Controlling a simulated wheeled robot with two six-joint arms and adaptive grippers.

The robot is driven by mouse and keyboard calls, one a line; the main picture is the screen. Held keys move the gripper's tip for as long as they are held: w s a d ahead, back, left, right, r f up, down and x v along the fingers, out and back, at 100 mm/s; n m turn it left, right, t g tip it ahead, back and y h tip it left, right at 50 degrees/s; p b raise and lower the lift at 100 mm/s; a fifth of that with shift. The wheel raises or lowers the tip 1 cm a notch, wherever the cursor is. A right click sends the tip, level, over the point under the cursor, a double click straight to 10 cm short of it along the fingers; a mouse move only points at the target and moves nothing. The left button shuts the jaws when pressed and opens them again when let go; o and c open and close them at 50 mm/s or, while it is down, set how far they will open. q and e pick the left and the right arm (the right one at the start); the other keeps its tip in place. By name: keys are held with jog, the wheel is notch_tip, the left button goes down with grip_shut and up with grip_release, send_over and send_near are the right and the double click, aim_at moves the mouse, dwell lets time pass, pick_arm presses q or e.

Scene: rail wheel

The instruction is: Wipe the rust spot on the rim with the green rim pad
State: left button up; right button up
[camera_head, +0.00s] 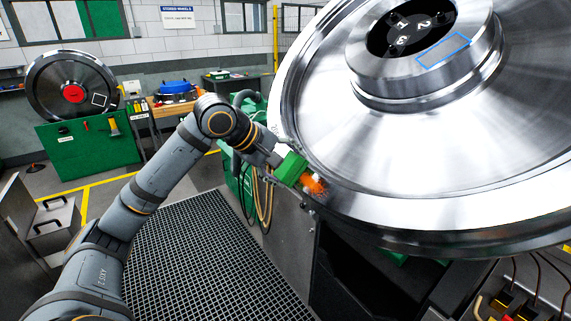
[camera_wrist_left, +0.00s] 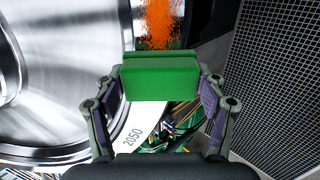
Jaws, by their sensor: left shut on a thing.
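The large steel rail wheel (camera_head: 400,140) fills the right of the head view, and its bright face also shows at the left of the left wrist view (camera_wrist_left: 60,70). An orange rust spot (camera_head: 313,184) lies on the wheel's lower left rim; it also shows at the top of the left wrist view (camera_wrist_left: 161,20). My left gripper (camera_head: 277,160) is shut on the green rim pad (camera_head: 291,168), which sits between both fingers in the left wrist view (camera_wrist_left: 160,82). The pad is right beside the rust spot; I cannot tell whether they touch. My right gripper is not in view.
A metal grate floor (camera_head: 190,250) lies below my left arm. Hoses (camera_head: 264,200) hang beside a grey panel under the wheel.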

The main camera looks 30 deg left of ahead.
aim_at(315, 187)
pick_arm(q)
jog(key=shift+s+d+r+p, duration=0.1)
jog(key=shift+s+d+p, duration=0.2)
jog(key=shift+d, duration=0.35)
jog(key=shift+s+d+r+p, duration=0.1)
jog(key=shift+s+d+p, duration=0.2)
jog(key=shift+d, duration=0.3)
jog(key=shift+s+d+f, duration=0.1)
jog(key=shift+s+d, duration=0.1)
jog(key=shift+d, duration=0.25)
jog(key=d+p, duration=0.2)
jog(key=p, duration=0.1)
jog(key=shift+s+d, duration=0.15)
jog(key=shift+s, duration=0.25)
jog(key=shift+s+d+p, duration=0.25)
jog(key=shift+d+p, duration=0.3)
jog(key=shift+p, duration=0.1)
jog(key=shift+f, duration=0.1)
